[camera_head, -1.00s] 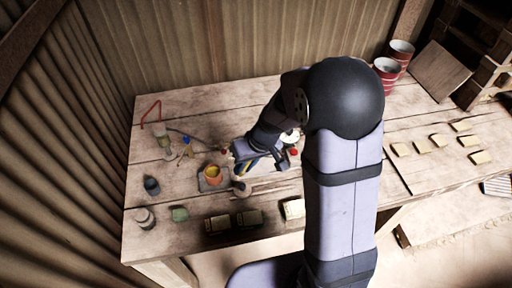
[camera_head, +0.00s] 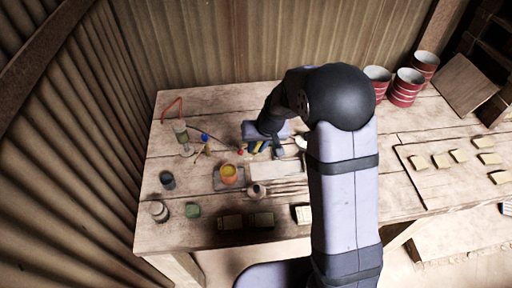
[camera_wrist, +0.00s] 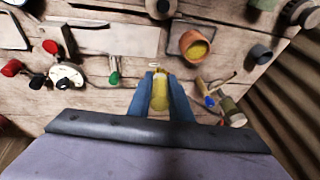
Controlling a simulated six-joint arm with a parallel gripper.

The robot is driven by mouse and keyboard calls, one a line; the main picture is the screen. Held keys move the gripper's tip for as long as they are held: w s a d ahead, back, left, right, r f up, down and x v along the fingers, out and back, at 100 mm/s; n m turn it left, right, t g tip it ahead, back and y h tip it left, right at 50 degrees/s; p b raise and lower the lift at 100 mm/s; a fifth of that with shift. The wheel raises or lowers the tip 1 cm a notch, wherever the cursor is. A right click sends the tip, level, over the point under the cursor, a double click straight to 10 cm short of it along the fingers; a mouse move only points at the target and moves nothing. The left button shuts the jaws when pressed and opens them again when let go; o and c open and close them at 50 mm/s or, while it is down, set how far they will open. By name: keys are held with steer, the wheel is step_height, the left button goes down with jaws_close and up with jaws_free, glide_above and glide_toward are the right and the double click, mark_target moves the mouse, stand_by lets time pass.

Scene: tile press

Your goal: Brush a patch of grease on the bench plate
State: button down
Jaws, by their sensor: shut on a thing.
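My gripper (camera_head: 262,148) is over the back middle of the bench. In the wrist view its blue fingers (camera_wrist: 160,88) are shut on a yellow thing (camera_wrist: 160,95), perhaps the brush; the fingers hide most of its shape. A pale flat plate (camera_wrist: 118,40), probably the bench plate, lies ahead and to the left of the fingers there; it also shows in the head view (camera_head: 240,167), partly behind my arm. I cannot make out a grease patch on it. An orange pot (camera_wrist: 193,45) with yellow contents stands on a grey base, right of the plate; the head view shows it too (camera_head: 228,175).
A blue-ended tool (camera_wrist: 207,100) and a bottle (camera_wrist: 232,112) are close on the right. A dark cup (camera_head: 167,179) stands farther left on the bench.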

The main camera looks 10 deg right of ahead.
steer(key=shift+f, duration=0.15)
steer(key=shift+f+b, duration=1.9)
steer(key=shift+f, duration=0.45)
